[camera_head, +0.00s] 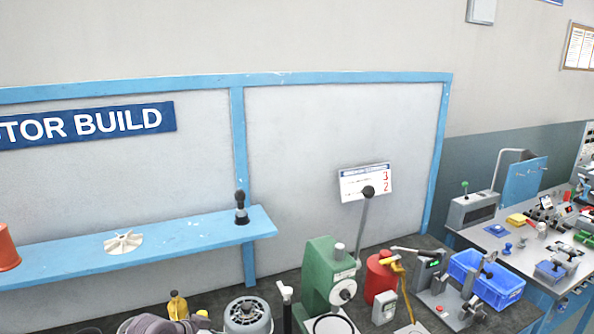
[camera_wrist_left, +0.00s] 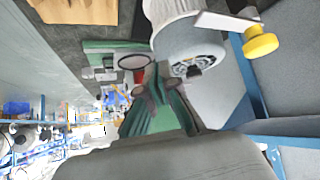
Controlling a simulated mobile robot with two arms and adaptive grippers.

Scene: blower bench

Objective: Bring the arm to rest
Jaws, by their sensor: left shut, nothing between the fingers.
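My left gripper (camera_wrist_left: 160,84) shows in the left wrist view, with its dark fingers in front of the green press and its grey body filling the bottom of the picture. It is shut with nothing between the fingers. In the head view a grey rounded shape at the bottom left edge may be part of my left arm; I cannot tell its fingers there. My right gripper is in neither view.
The bench holds a green press (camera_head: 322,272) with a raised lever, a motor housing (camera_head: 247,316), a red canister (camera_head: 379,276) and a blue bin (camera_head: 487,279). A blue shelf (camera_head: 180,236) above carries a white fan wheel (camera_head: 123,243). Another bench stands at right.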

